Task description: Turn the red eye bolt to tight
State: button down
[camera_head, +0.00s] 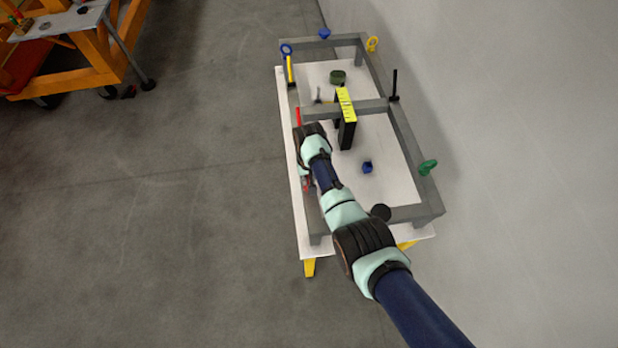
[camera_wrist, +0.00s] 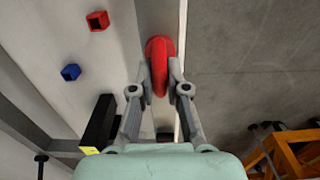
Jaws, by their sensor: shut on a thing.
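The red eye bolt (camera_wrist: 160,62) shows in the wrist view as a red ring seen nearly edge-on, at the side beam of the grey frame (camera_wrist: 158,15). My gripper (camera_wrist: 160,88) is shut on the ring, one finger on each side of it. In the head view my arm reaches down to the left beam of the frame (camera_head: 408,150), and my wrist hides most of the eye bolt there. Whether the bolt is tight cannot be told.
The frame stands on a white table (camera_head: 390,185) with yellow legs. A blue eye bolt (camera_head: 287,49), a yellow eye bolt (camera_head: 372,44) and a green one (camera_head: 428,167) sit around it. A black and yellow block (camera_head: 347,120) stands near my wrist. Open floor lies left.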

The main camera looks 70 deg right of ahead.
jog(key=c, duration=1.2)
grip_release()
jog(key=shift+o, duration=0.2)
notch_tip(320, 180, up, 12)
jog(key=w+a+r+n+t+h+p, duration=0.1)
jog(key=w+a+r+n+t, duration=0.1)
jog(key=w+a+r, duration=0.3)
jog(key=w+a+r+n+t+h+p, duration=0.1)
jog(key=w+a+n+t, duration=0.15)
jog(key=a, duration=0.55)
jog(key=w+a+r+n+t+h+p, duration=0.1)
jog(key=w+a+r, duration=0.2)
jog(key=w+a, duration=0.25)
jog(key=s+a+r+n+t+y+p, duration=0.1)
jog(key=s+a+r+n+t, duration=0.2)
jog(key=a+r, duration=0.4)
jog(key=s+a+r+n+t+y+p, duration=0.1)
jog(key=a+r, duration=0.7)
jog(key=a, duration=0.8)
jog(key=s+n+t+y, duration=0.1)
jog(key=s+n+t, duration=0.1)
jog(key=t, duration=0.1)
jog(key=shift+r, duration=0.3)
